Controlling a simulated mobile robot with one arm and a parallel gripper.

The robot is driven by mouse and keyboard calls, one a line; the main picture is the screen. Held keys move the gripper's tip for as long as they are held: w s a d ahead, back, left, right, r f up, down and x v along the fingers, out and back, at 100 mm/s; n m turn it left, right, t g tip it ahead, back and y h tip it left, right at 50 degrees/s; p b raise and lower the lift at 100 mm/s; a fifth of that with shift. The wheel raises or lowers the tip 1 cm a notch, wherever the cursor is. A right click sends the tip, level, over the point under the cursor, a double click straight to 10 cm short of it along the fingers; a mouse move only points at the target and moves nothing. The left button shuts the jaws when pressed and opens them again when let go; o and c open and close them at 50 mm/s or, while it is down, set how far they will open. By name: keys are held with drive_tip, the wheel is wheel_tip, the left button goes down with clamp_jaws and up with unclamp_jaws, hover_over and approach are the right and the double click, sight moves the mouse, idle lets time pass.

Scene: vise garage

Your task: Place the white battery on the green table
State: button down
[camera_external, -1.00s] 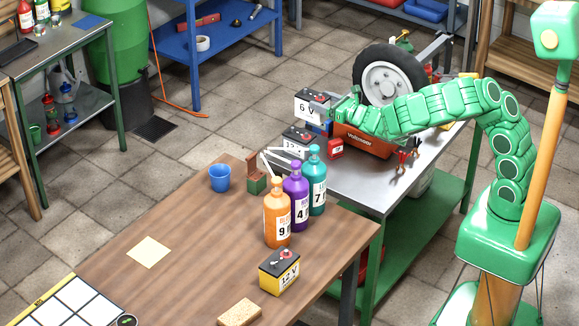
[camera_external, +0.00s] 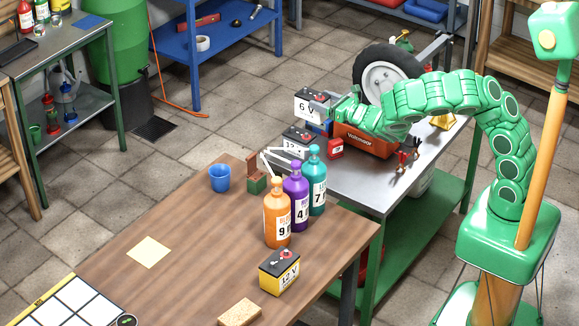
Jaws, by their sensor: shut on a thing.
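A white battery with a black top, marked 6 V (camera_external: 308,108), is at the upper middle. My gripper (camera_external: 330,108) reaches it from the right and is shut on it; the fingers are partly hidden. I cannot tell how far the battery is above the surface behind it. A second white battery with a black top, marked 12 (camera_external: 296,143), is just below it in the picture. The green table (camera_external: 372,190) has a grey metal top and a green frame with a lower shelf.
The red Voltmeer box (camera_external: 362,141), a small red device (camera_external: 335,148), clamps (camera_external: 407,157) and a wheel (camera_external: 385,78) crowd the metal top. Bottles (camera_external: 277,217), a blue cup (camera_external: 219,178) and a yellow 12 V battery (camera_external: 280,272) stand on the wooden table (camera_external: 190,240).

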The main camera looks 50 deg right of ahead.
drive_tip(key=shift+s+a+r+m+h, duration=0.35)
drive_tip(key=shift+s+r+m+h, duration=0.65)
drive_tip(key=shift+r, duration=1.9)
drive_tip(key=shift+s+a+r+m+h, duration=0.5)
drive_tip(key=shift+r+h, duration=1)
drive_tip(key=shift+r, duration=1.35)
drive_tip(key=s+a+f+h, duration=0.1)
drive_tip(key=s+f, duration=0.3)
drive_tip(key=f, duration=0.6)
drive_tip(key=s+a+f+m+g, duration=0.1)
drive_tip(key=s+f, duration=0.4)
drive_tip(key=f, duration=0.4)
drive_tip(key=shift+a+f+h, duration=0.2)
drive_tip(key=shift+f+h, duration=0.2)
drive_tip(key=shift+f, duration=0.1)
drive_tip(key=shift+f, duration=3.25)
drive_tip(key=shift+f, duration=0.55)
